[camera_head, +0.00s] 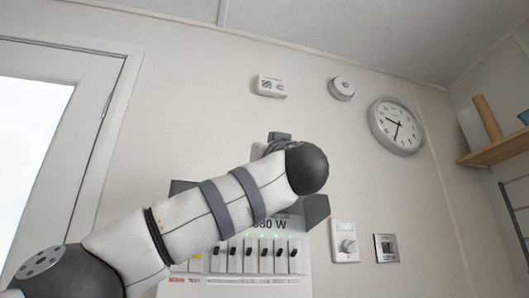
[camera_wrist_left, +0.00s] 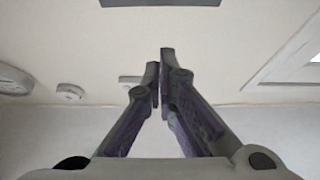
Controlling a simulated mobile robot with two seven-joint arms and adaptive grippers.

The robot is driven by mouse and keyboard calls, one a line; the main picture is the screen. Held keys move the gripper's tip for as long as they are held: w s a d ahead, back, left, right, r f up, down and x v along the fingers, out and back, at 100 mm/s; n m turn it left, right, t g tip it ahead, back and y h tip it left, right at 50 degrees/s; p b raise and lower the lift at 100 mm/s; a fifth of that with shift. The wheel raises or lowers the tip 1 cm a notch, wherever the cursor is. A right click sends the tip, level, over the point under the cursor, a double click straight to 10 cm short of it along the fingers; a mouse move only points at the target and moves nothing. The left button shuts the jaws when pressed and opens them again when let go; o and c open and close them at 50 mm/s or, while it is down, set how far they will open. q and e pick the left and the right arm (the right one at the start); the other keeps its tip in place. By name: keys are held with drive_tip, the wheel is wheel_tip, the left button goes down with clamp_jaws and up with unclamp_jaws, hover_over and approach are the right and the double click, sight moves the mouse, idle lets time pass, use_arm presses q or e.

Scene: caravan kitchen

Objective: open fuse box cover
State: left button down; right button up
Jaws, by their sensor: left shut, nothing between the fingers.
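The white fuse box (camera_head: 238,281) is on the wall, with a row of black switches and small green lights showing below my left arm. A dark grey flap that looks like its cover (camera_head: 316,208) sticks out on both sides behind the arm, above the exposed switches. Its middle is hidden, and it appears raised. A dark panel, likely this cover (camera_wrist_left: 160,3), also shows at the top edge of the left wrist view. My left gripper (camera_wrist_left: 160,87) is shut and empty, apart from that panel. In the head view it is mostly hidden behind the wrist. My right gripper is not in view.
A wall clock (camera_head: 396,126), a round detector (camera_head: 341,89) and a white alarm (camera_head: 271,86) are higher on the wall. A dial thermostat (camera_head: 345,242) and a small panel (camera_head: 386,248) are right of the box. A door (camera_head: 60,130) stands left, a wooden shelf (camera_head: 500,146) right.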

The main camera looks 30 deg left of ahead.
use_arm(q)
drive_tip(key=shift+w+a+f+b, duration=0.3)
drive_tip(key=shift+a+f, duration=0.05)
drive_tip(key=shift+f, duration=0.3)
drive_tip(key=shift+w+a+f+b, duration=0.25)
drive_tip(key=shift+w+a+f, duration=0.1)
drive_tip(key=shift+f, duration=0.25)
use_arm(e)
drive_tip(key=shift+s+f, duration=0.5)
